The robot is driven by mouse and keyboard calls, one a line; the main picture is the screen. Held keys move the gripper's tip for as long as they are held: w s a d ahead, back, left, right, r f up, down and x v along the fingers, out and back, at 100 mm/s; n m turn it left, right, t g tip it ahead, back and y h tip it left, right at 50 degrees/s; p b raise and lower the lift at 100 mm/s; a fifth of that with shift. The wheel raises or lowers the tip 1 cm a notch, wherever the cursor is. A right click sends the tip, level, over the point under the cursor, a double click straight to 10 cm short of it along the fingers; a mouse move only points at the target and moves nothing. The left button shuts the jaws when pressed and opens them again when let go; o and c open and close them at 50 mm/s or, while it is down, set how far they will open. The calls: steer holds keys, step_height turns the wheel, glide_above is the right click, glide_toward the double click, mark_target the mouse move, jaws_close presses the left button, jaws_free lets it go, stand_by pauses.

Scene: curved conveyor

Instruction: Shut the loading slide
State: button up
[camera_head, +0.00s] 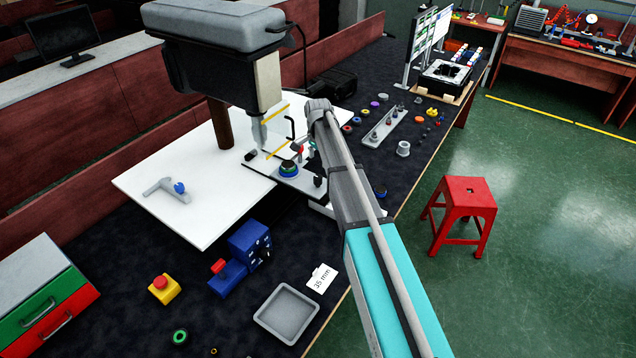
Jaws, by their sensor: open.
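The loading slide appears to be the narrow grey plate (303,184) below the drill-press-like machine (215,50). A round blue and green part (288,168) sits on it, and a small black knob (318,181) stands near its right end. The slide juts toward the front, out from under the machine's head. My arm reaches in from the lower right. My gripper (312,146) is at its far end, just behind and above the plate, largely hidden by my own arm. It is open, and I see nothing held. Contact with the slide cannot be told.
A blue vise-like block (248,245), a yellow box with a red button (163,288) and a grey tray (287,312) stand in front. A red stool (463,210) stands on the open floor.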

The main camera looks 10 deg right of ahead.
mark_target(317, 176)
steer(key=shift+f+b, duration=4.05)
steer(key=shift+f, duration=0.3)
jaws_close()
steer(key=shift+a, duration=0.1)
